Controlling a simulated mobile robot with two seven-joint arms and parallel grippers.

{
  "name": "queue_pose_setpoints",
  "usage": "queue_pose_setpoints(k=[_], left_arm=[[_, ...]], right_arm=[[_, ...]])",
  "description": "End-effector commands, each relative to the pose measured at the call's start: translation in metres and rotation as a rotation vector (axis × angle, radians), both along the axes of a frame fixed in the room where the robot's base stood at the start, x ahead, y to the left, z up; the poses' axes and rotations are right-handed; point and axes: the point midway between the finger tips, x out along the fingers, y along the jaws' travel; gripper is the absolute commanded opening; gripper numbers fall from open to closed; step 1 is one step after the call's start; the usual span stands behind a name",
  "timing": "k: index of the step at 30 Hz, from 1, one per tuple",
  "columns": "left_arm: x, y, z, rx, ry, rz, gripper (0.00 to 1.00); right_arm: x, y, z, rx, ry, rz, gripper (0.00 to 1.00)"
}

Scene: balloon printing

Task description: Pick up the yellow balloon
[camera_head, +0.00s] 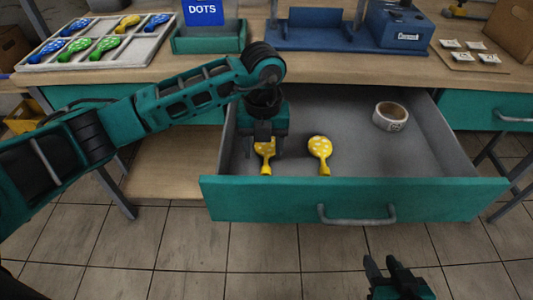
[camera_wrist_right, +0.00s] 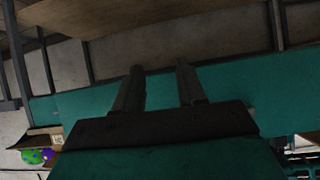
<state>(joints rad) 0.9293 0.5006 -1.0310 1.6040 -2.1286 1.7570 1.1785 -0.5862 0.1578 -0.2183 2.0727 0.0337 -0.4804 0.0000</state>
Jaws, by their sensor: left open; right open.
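Two yellow balloons with white dots lie in the open drawer (camera_head: 420,160). The left yellow balloon (camera_head: 266,168) is partly hidden behind my left gripper (camera_head: 265,150). The right yellow balloon (camera_head: 320,152) lies in full view on the drawer floor, a short way right of that gripper. My left gripper is open and points down into the drawer at the left balloon; I cannot tell whether it touches it. My right gripper (camera_head: 392,268) is open and empty, low in front of the drawer. Its fingers also show in the right wrist view (camera_wrist_right: 162,90).
A roll of tape (camera_head: 390,116) lies at the drawer's right. The drawer front with its handle (camera_head: 357,217) stands out over the tiled floor. On the table are a white tray (camera_head: 130,55) of blue, green and yellow balloons, a blue machine (camera_head: 398,28) and a "DOTS" box (camera_head: 208,12).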

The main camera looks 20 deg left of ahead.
Motion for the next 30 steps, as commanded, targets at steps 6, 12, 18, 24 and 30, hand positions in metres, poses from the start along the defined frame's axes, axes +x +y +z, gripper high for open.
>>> queue_pose_setpoints(k=[6, 12, 18, 24, 30], left_arm=[[0.0, -0.001, -0.021, -0.002, 0.0, -0.001, 0.57], [0.007, -0.002, -0.047, -0.003, 0.002, -0.001, 0.57], [0.008, -0.002, -0.07, -0.002, 0.001, -0.002, 0.57], [0.009, -0.002, -0.072, -0.002, -0.001, -0.003, 0.57], [0.009, -0.002, -0.071, -0.002, 0.0, -0.003, 0.45]], right_arm=[[-0.002, -0.001, -0.007, -0.001, 0.006, -0.003, 0.4], [-0.002, -0.001, -0.015, 0.002, 0.007, -0.006, 0.4], [-0.002, 0.0, -0.019, 0.006, 0.008, -0.008, 0.4], [-0.002, 0.0, -0.018, 0.006, 0.007, -0.01, 0.4], [-0.002, 0.0, -0.018, 0.006, 0.007, -0.01, 0.4]])
